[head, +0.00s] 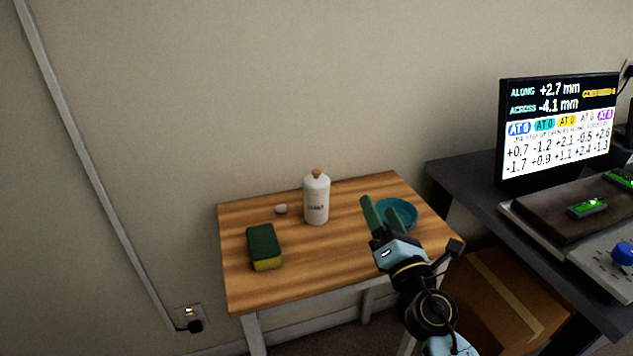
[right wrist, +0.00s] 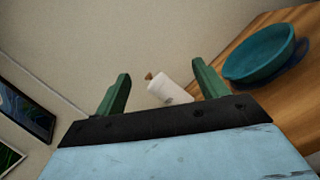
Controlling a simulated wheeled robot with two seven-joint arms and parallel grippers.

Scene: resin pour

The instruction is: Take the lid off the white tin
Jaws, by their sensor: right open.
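The white tin (head: 316,203) stands upright near the back middle of the small wooden table, with dark lettering on its front. Its lid (head: 316,178) is on top and has a brown knob. My right gripper (head: 368,215) is open and empty, to the right of the tin and in front of the teal bowl. In the right wrist view the tin (right wrist: 171,89) shows beyond and between the two green fingers (right wrist: 160,88), apart from them. My left gripper is in neither view.
A teal bowl (head: 404,211) sits on the table's right side, close by my right gripper. A green and yellow sponge (head: 264,246) and a small pale round object (head: 281,209) are left of the tin. The wooden table (head: 310,265) is clear in front. A dark desk with a monitor (head: 558,125) stands at right.

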